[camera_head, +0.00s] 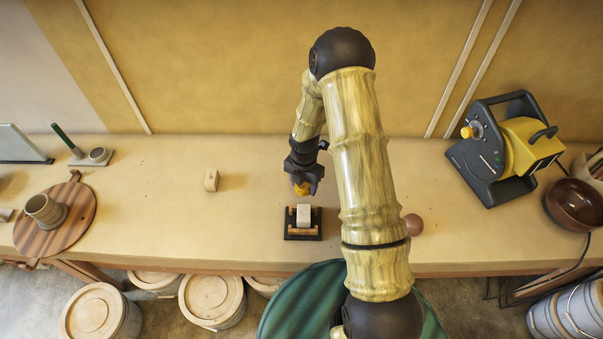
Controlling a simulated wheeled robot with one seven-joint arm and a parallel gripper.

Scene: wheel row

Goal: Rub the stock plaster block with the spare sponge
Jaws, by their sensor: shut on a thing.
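My gripper (304,179) points down over the middle of the bench. It is shut on a small orange-yellow thing, which looks like the spare sponge (302,189); the fingers hide most of it. A whitish block, which looks like the stock plaster block (304,212), sits in a black holder (304,236) with light wooden pieces at its sides. The sponge is just behind the block in the picture; I cannot tell whether they touch.
A small cream block (211,180) stands left on the bench (250,230). A brown ball (413,224) lies right of my arm. A round wooden board (80,222) with a cup (46,211) is far left. A yellow-black machine (508,150) and brown bowl (575,205) are right.

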